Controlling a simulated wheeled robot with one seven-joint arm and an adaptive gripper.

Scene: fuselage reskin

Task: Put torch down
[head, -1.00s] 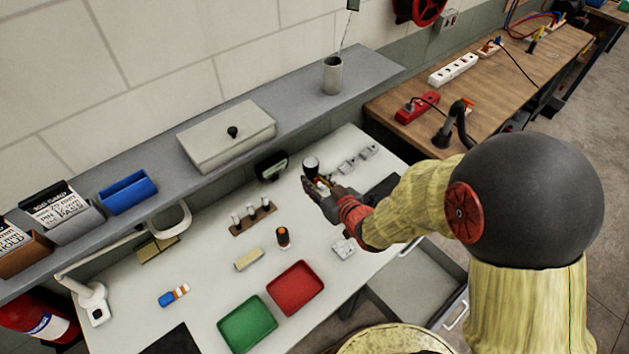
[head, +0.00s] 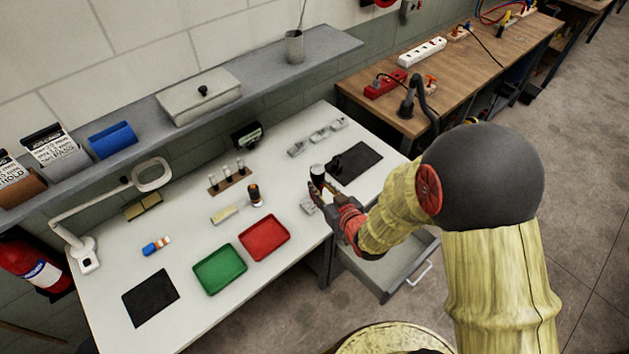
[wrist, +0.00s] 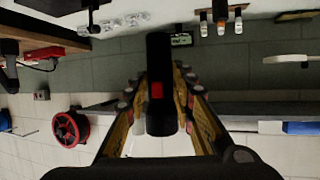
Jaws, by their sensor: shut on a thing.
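The torch (wrist: 158,85) is a black cylinder with a red button. It lies between the fingers of my gripper (wrist: 160,100) in the wrist view. In the head view the torch (head: 317,176) stands roughly upright in my gripper (head: 317,189), over the right part of the white workbench (head: 206,200). My gripper is shut on it. The hand hides the torch's lower end, so I cannot tell its gap to the bench. A dark mat (head: 362,160) lies just right of and behind my gripper. A second black mat (head: 150,297) lies at the front left.
A red tray (head: 264,238) and a green tray (head: 220,269) lie left of my gripper. A black-and-orange cylinder (head: 254,195) stands nearby. Several small grey parts (head: 318,136) lie behind the right mat. A lamp (head: 82,250) stands at the left, and a shelf (head: 265,75) runs behind.

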